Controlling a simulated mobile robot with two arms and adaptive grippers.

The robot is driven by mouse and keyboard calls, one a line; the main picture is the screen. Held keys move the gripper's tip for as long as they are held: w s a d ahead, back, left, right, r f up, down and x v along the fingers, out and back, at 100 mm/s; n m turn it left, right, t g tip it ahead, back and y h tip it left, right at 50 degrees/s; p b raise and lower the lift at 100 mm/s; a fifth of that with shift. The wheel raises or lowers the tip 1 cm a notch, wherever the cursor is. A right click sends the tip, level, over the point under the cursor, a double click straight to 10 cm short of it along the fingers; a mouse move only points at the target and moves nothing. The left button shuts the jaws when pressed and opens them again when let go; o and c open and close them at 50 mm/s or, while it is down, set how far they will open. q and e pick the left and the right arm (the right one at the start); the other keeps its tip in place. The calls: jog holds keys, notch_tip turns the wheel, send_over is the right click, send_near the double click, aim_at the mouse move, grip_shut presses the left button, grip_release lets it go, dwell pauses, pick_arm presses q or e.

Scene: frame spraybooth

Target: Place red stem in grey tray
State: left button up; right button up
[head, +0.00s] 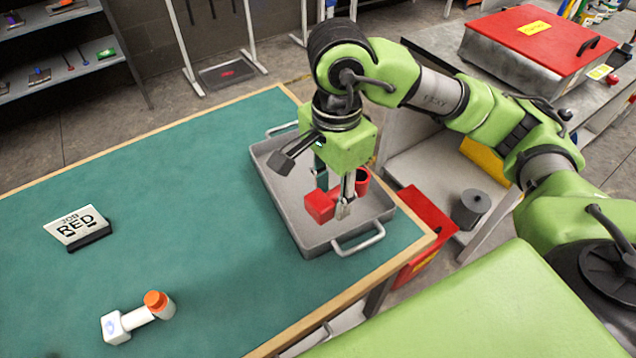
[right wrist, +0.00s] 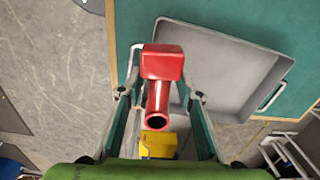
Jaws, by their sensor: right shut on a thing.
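The red stem (head: 319,206) has a block-like head and a hollow round tube end. My right gripper (head: 343,199) is shut on it, with a finger on each side. In the right wrist view the red stem (right wrist: 162,66) lies between the fingers, its open tube end toward the camera. The grey tray (head: 282,212) is shallow with a wire handle at each end and sits on the green table. In the head view the stem overlaps the tray's inside; I cannot tell whether it touches the floor. My left gripper is not in view.
A white stem with an orange end (head: 138,318) lies on the green table (head: 150,220) at the front left. A "JOB RED" sign (head: 78,228) stands behind it. A red bin (head: 425,225) is beside the table's right edge. The table's left half is mostly clear.

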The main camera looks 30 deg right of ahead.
jog(key=shift+w+r+m, duration=0.15)
jog(key=shift+r+m, duration=0.05)
jog(key=shift+m, duration=0.6)
jog(key=shift+w+d+f, duration=0.1)
jog(key=shift+w, duration=0.25)
jog(key=w+d+f+p, duration=0.1)
jog(key=w+f+p, duration=0.2)
jog(key=w, duration=0.5)
jog(key=p, duration=0.2)
send_over(311, 189)
jog(key=s, duration=0.1)
notch_tip(311, 189, down, 5)
jog(key=shift+a+f, duration=0.1)
jog(key=shift+f, duration=0.1)
jog(key=shift+w+f, duration=0.55)
jog(key=shift+f, duration=0.15)
notch_tip(311, 189, down, 2)
jog(key=shift+s+f+p, duration=0.1)
jog(key=shift+f+p, duration=0.05)
jog(key=shift+p, duration=0.75)
jog(key=shift+f, duration=0.45)
jog(key=o, duration=1.2)
jog(key=shift+b, duration=0.3)
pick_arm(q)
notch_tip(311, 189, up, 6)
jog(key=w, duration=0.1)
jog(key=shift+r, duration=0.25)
pick_arm(e)
jog(key=shift+o, duration=0.2)
